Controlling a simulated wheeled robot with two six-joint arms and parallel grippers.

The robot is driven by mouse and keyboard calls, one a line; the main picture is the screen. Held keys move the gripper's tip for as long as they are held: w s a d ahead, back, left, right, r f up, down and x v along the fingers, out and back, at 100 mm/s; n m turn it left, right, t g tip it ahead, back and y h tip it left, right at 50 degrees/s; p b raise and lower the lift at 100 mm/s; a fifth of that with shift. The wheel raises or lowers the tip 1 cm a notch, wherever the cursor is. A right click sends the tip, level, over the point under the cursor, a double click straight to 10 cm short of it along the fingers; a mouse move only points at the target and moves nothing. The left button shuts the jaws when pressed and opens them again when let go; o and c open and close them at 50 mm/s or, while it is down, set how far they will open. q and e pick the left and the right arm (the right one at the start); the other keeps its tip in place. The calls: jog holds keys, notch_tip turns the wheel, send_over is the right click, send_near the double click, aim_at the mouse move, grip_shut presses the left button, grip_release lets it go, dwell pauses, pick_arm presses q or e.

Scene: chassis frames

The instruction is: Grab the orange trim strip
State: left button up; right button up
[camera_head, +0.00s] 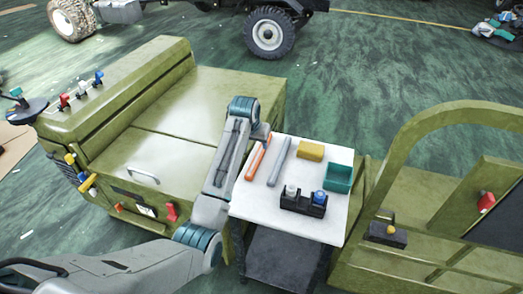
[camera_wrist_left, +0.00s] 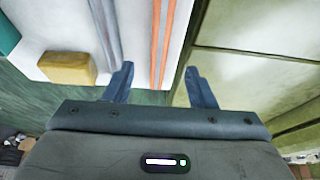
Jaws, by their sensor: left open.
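The orange trim strip (camera_head: 258,158) lies on the left side of a white tabletop, beside a grey strip (camera_head: 279,162). In the left wrist view the orange trim strip (camera_wrist_left: 163,40) runs up the picture and shows between my two finger tips. My left gripper (camera_wrist_left: 160,78) is open with nothing between its fingers that I can see it holding. In the head view the left gripper (camera_head: 262,134) is near the far end of the orange strip, mostly hidden by my wrist. The height gap to the strip is unclear. My right gripper is out of view.
The white table (camera_head: 318,225) also holds a yellow block (camera_head: 310,151), a teal bin (camera_head: 339,178) and a black holder (camera_head: 303,204) with small parts. A green vehicle body (camera_head: 150,130) stands close on the left, and a green frame (camera_head: 405,180) on the right.

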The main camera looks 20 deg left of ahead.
aim_at(260, 152)
pick_arm(q)
jog(key=x, duration=0.3)
jog(key=shift+f, duration=0.35)
jog(key=shift+w+x, duration=0.2)
jog(key=shift+x, duration=1.2)
jog(key=shift+w+x, duration=0.2)
jog(key=shift+x, duration=1.15)
jog(key=shift+r, duration=0.2)
grip_shut()
